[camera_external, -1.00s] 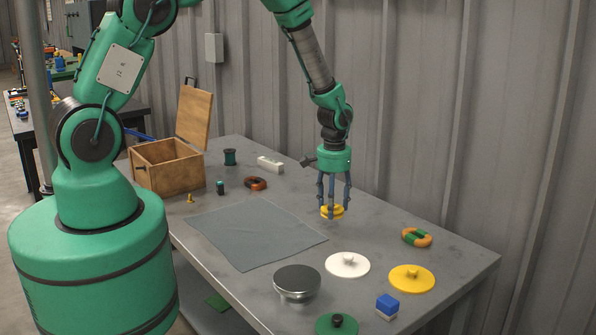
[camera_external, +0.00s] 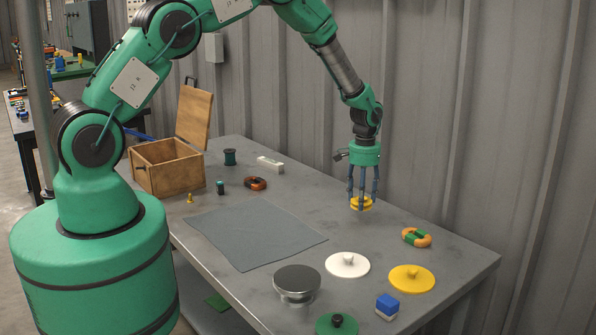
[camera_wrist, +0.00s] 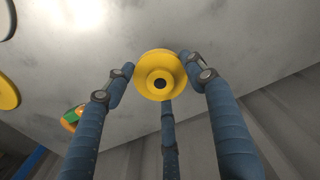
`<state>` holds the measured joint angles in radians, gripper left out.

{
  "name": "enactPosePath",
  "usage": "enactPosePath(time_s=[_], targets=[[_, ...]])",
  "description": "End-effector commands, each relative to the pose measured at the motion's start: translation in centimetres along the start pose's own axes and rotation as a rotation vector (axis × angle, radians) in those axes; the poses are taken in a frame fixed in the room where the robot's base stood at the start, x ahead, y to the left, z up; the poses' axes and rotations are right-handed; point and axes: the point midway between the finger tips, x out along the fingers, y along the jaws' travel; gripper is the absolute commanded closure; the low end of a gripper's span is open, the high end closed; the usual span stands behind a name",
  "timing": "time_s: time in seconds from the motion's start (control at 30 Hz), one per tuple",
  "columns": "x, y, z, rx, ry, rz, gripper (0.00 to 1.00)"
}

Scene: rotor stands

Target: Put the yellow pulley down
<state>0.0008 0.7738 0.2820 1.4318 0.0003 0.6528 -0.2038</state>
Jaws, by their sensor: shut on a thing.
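The yellow pulley (camera_external: 361,204) is a small grooved wheel with a dark centre hole. My gripper (camera_external: 362,200) has its blue fingers shut around it, above the back part of the grey table (camera_external: 345,222). In the wrist view the pulley (camera_wrist: 160,76) sits between the fingertips, its round face toward the camera. The external view does not make clear how high the pulley is above the table. A yellow disc stand with a short peg (camera_external: 411,279), a white one (camera_external: 347,265) and a green one with a dark knob (camera_external: 337,325) stand toward the front right.
An orange and green ring (camera_external: 417,238) lies right of my gripper. A round metal plate (camera_external: 297,280) and a blue and white block (camera_external: 387,306) are in front. A grey cloth (camera_external: 255,233) and an open wooden box (camera_external: 168,166) are left. The corrugated wall (camera_external: 420,120) rises behind.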

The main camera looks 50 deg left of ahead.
Motion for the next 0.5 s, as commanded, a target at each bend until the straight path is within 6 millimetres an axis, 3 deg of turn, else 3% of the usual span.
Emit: enactPosePath(time_s=[0.27, 0.5], targets=[[0.1, 0.0, 0.0, 0.0, 0.001, 0.0, 0.82], [2.3, 0.0, 0.0, 0.0, -0.001, 0.0, 0.82]])
